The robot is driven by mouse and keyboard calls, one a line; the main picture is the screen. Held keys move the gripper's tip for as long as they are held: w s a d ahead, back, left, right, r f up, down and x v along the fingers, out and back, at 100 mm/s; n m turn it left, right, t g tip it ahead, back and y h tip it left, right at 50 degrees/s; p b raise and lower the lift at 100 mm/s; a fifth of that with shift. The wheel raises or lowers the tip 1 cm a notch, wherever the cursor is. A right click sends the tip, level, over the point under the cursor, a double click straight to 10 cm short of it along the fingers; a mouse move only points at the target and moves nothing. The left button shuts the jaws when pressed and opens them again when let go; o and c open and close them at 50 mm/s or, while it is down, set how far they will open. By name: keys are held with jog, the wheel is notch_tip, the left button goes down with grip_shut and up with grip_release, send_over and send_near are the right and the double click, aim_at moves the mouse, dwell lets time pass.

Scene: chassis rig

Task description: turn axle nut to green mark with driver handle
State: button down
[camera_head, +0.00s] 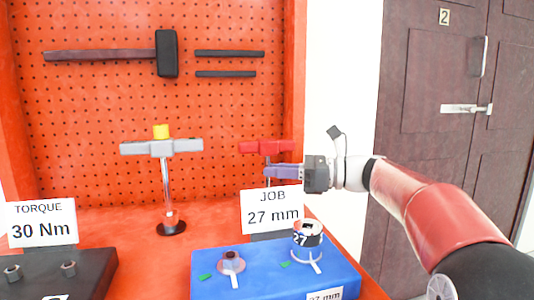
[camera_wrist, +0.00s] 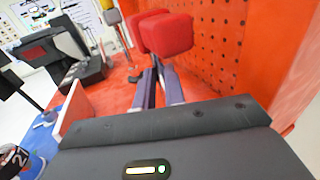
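A red T-shaped driver handle (camera_head: 266,147) stands upright at the back, its lower part hidden behind the JOB sign. My gripper (camera_head: 284,171) is at its shaft, just below the crossbar. A blue block (camera_head: 225,285) carries a dark-centred axle nut (camera_head: 231,260) with a white pointer and a green mark (camera_head: 205,277). At its right is a cylinder labelled 27 (camera_head: 308,236), with another white pointer and green mark (camera_head: 285,264).
A grey T-handle (camera_head: 161,147) with a yellow top stands upright left of the red one. The JOB 27 mm sign (camera_head: 272,211) stands before the red handle. A TORQUE 30 Nm sign (camera_head: 41,222) and dark tray (camera_head: 95,268) are at left. An orange pegboard (camera_head: 100,110) rises behind.

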jog(key=shift+r, duration=0.1)
dwell(0.3)
notch_tip(320, 180, up, 20)
jog(key=p, duration=0.6)
jog(key=shift+p, duration=0.3)
jog(key=shift+r+p, duration=0.7)
jog(key=shift+r, duration=0.9)
dwell(0.4)
